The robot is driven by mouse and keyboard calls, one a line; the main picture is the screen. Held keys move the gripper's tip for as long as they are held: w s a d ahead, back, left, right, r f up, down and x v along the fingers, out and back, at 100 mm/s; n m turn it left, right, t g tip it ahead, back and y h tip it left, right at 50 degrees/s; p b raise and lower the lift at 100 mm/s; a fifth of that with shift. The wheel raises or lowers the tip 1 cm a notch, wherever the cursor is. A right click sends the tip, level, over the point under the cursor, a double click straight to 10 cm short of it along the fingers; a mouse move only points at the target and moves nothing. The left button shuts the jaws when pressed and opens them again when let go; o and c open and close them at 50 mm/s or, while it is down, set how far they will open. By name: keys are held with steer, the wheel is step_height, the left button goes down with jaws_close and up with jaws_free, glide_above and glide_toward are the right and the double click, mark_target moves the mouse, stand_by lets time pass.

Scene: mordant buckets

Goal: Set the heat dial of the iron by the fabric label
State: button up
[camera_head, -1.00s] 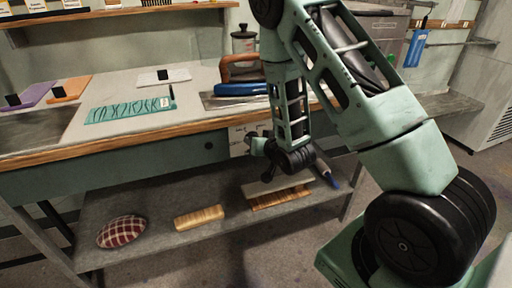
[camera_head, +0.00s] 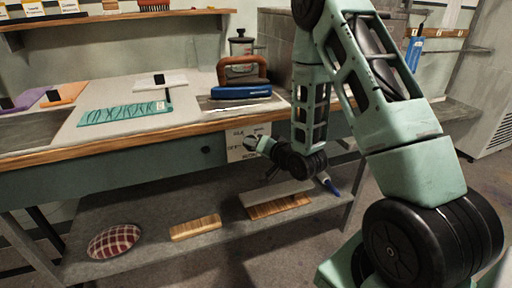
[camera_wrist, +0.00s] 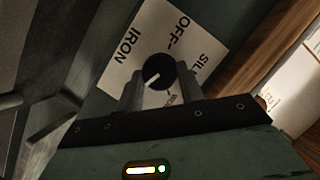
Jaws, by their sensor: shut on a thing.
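A white dial plate (camera_head: 236,150) is on the front of the bench below the iron. In the wrist view the plate (camera_wrist: 112,78) reads "IRON", "OFF" and "SIL", with another word partly hidden by my gripper. The round black dial (camera_wrist: 160,70) has a white mark pointing toward the lower left of the picture. My gripper (camera_wrist: 158,88) is shut on the dial, one finger on each side. In the head view my gripper (camera_head: 254,144) is at the plate and hides the dial. The blue iron (camera_head: 240,92) with a brown handle rests on the bench top.
A teal cloth (camera_head: 120,116) with a small white label (camera_head: 160,105) lies on the bench, left of the iron. Orange (camera_head: 66,93), purple and white pieces lie behind it. A shelf (camera_head: 150,215) below holds a checked cushion (camera_head: 114,241) and wooden blocks (camera_head: 195,228).

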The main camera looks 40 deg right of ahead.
steer(key=o, duration=1)
steer(key=shift+p+v, duration=8.65)
steer(key=shift+p, duration=1.15)
